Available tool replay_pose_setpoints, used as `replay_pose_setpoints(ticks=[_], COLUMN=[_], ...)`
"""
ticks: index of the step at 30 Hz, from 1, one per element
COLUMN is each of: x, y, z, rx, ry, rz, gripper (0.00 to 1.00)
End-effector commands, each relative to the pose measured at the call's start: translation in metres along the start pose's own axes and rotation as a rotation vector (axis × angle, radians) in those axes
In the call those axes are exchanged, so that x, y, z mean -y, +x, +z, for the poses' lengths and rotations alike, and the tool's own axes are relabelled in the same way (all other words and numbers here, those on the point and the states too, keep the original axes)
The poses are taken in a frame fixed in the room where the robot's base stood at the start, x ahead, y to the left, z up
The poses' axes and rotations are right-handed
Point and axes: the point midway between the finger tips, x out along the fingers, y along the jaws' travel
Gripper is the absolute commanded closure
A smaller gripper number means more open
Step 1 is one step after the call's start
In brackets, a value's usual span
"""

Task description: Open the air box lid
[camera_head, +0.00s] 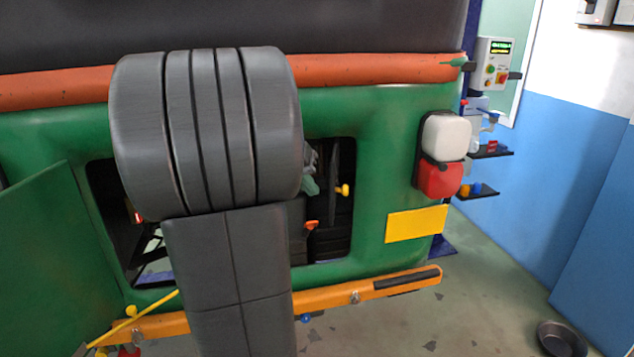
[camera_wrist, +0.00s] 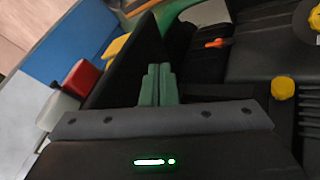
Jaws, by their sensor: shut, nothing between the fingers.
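The dark engine bay (camera_head: 335,235) is open in the back of the green rickshaw in the head view. Black box-like parts with an orange lever (camera_head: 311,224) and a yellow knob (camera_head: 343,190) show inside it. I cannot tell for certain which black surface is the air box lid. In the wrist view the orange lever (camera_wrist: 218,43) lies on a black part (camera_wrist: 200,62), and a yellow knob (camera_wrist: 283,88) is at the right. My gripper (camera_head: 310,182) is inside the opening, above the orange lever. Its green fingers (camera_wrist: 157,70) are together and empty. My arm hides the middle of the bay.
A green hatch panel (camera_head: 60,260) hangs open at the left. The orange bumper (camera_head: 330,302) runs below the bay. The white and red tail light (camera_head: 442,155) and yellow plate (camera_head: 416,223) are at the right. A metal bowl (camera_head: 560,340) lies on the otherwise open floor.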

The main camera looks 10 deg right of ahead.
Motion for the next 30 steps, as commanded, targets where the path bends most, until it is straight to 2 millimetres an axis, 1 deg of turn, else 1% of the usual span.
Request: replay_pose_setpoints(ticks=[1,6,18,22,26,30], x=[-0.007,-0.017,-0.018,-0.024,-0.037,-0.059], y=[0.001,0.007,0.009,0.013,0.020,0.032], z=[-0.001,0.000,0.000,0.002,0.004,0.003], rx=[0.001,0.000,-0.001,-0.013,-0.046,-0.056], ry=[0.003,0.001,-0.001,-0.025,-0.082,-0.101], rz=[0.001,0.000,-0.001,-0.016,-0.048,-0.055], gripper=[1.00,1.00,1.00,1.00,1.00,1.00])
